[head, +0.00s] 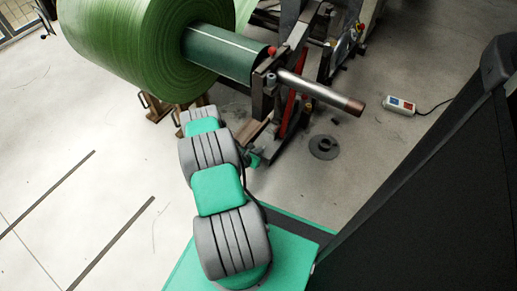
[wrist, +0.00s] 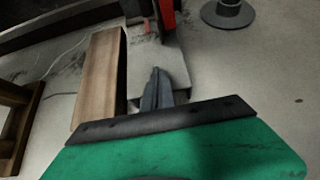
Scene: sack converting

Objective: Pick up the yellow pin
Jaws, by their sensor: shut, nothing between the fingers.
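I cannot make out a yellow pin in either view. My gripper (wrist: 157,80) shows in the wrist view with its dark fingers together and nothing between them. It points toward a grey plate-like surface beside a wooden block (wrist: 100,75); I cannot tell whether it touches it. In the head view my arm reaches up toward the roll stand, and the fingers are hidden behind the arm.
A large green roll (head: 135,45) sits on a shaft (head: 320,92) whose bare end sticks out right. A red upright (wrist: 168,15) stands close beyond my fingers. A black round base (head: 324,147) and a switch box (head: 400,105) lie on the floor. Open floor is at left.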

